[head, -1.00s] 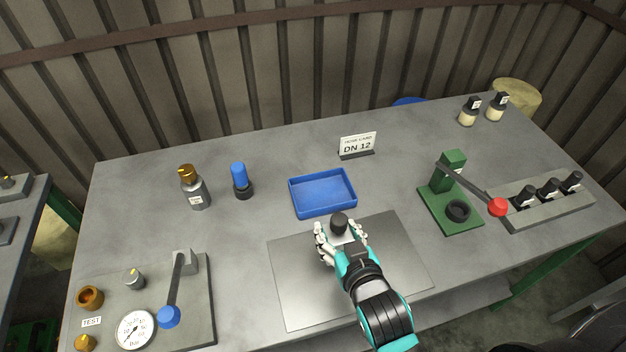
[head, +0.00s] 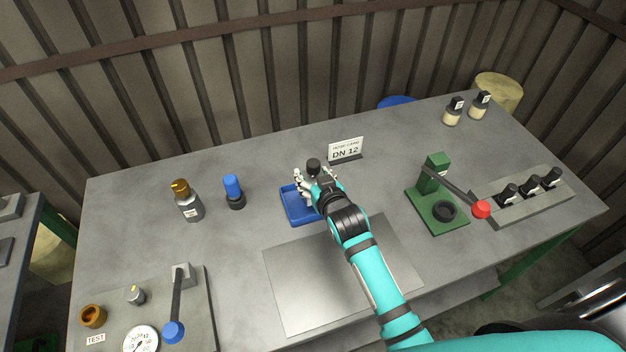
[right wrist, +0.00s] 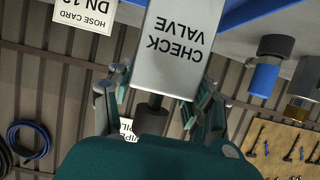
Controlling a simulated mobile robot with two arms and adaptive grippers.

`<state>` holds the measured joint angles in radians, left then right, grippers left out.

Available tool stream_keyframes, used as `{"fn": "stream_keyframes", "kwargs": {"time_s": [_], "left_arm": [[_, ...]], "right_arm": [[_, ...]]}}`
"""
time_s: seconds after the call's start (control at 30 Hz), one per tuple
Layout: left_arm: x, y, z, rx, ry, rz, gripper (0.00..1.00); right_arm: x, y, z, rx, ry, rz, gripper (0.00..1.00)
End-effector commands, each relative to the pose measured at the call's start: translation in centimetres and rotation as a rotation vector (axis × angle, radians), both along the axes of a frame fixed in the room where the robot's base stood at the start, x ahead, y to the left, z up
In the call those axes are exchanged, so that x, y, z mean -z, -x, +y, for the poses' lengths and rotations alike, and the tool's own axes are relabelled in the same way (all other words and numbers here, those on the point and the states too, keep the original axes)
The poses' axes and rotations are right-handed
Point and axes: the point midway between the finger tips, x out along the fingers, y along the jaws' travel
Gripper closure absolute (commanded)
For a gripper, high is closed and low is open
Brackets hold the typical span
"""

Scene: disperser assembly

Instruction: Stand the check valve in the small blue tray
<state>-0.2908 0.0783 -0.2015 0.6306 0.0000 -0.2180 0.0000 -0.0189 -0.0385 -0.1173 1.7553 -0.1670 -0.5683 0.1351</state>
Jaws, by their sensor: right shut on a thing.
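The check valve (right wrist: 178,45) is a pale grey block with a "CHECK VALVE" label in the right wrist view, with a dark round end. In the head view its dark round top (head: 313,165) shows between the fingers. My right gripper (head: 316,178) is shut on it over the small blue tray (head: 290,213). The gripper and arm hide the right part of the tray. I cannot tell whether the valve touches the tray floor. My left gripper is not in view.
A hose card stand (head: 346,149) is just behind the tray. A green press (head: 436,200) stands to the right. The metal mat (head: 300,290) in front is bare.

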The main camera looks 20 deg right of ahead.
Motion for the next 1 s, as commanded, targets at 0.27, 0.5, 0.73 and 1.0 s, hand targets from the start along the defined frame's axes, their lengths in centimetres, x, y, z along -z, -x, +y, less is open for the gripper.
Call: {"fn": "stream_keyframes", "kwargs": {"time_s": [0.27, 0.5, 0.73, 1.0], "left_arm": [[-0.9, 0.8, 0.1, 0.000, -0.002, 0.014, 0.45], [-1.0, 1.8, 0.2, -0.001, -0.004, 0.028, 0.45], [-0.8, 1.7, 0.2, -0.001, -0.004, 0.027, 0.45], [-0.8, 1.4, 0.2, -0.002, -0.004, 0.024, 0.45]], "right_arm": [[2.3, -1.0, -0.2, 0.000, -0.001, -0.001, 1.00], [3.4, -1.0, -0.2, 0.000, -0.001, -0.007, 1.00], [3.6, -1.0, -0.2, 0.000, 0.000, -0.006, 1.00], [3.8, -0.9, -0.2, 0.000, 0.000, 0.000, 0.24]]}}
